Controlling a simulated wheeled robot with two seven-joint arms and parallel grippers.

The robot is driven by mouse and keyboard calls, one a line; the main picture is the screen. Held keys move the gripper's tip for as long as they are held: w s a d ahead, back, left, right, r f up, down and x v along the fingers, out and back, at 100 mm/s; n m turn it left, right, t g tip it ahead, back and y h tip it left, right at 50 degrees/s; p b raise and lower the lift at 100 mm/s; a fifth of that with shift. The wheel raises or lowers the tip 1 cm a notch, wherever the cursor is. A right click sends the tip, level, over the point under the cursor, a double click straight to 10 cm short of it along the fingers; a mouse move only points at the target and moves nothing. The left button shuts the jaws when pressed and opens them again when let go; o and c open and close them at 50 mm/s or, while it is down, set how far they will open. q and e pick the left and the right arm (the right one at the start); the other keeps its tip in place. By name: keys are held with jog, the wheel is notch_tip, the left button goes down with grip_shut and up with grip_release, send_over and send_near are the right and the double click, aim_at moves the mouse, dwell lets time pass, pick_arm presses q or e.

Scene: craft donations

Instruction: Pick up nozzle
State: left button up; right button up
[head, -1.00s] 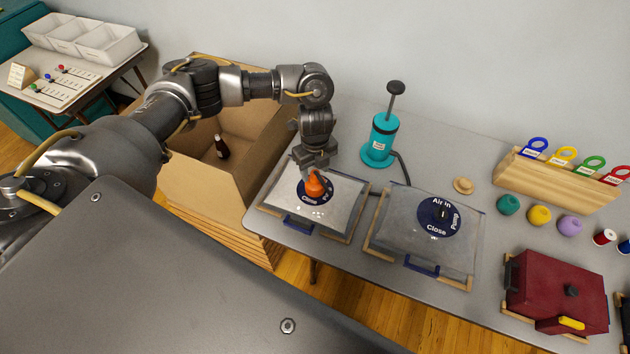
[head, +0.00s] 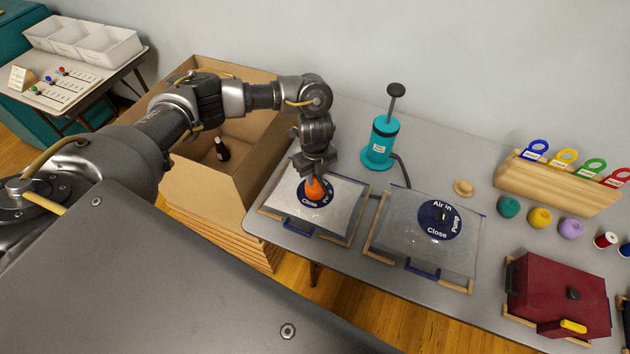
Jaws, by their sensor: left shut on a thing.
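The orange nozzle (head: 314,190) stands on the round dark blue label of the left clear bag (head: 340,216). My left gripper (head: 315,177) points down from above and is shut on the nozzle's upper part. The gripper hides the nozzle's top. The nozzle's lower part still appears to be at the label; I cannot tell whether it touches. My right gripper is not in view.
A second bag (head: 420,250) with a blue label lies to the right. A teal pump (head: 380,145) with a dark hose stands behind. A maroon box (head: 555,290) is at the right. A large cardboard box (head: 205,185) adjoins the table's left end.

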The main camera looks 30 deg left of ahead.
pick_arm(q)
jog(key=shift+w+r, duration=0.1)
jog(key=shift+r, duration=0.55)
notch_tip(320, 180, up, 2)
jog(key=shift+r, duration=0.1)
jog(key=s+d+r+b, duration=0.1)
jog(key=s+d+r, duration=0.5)
jog(key=s+r, duration=0.3)
jog(key=s, duration=0.3)
jog(key=shift+s+r, duration=0.3)
jog(key=shift+s, duration=0.05)
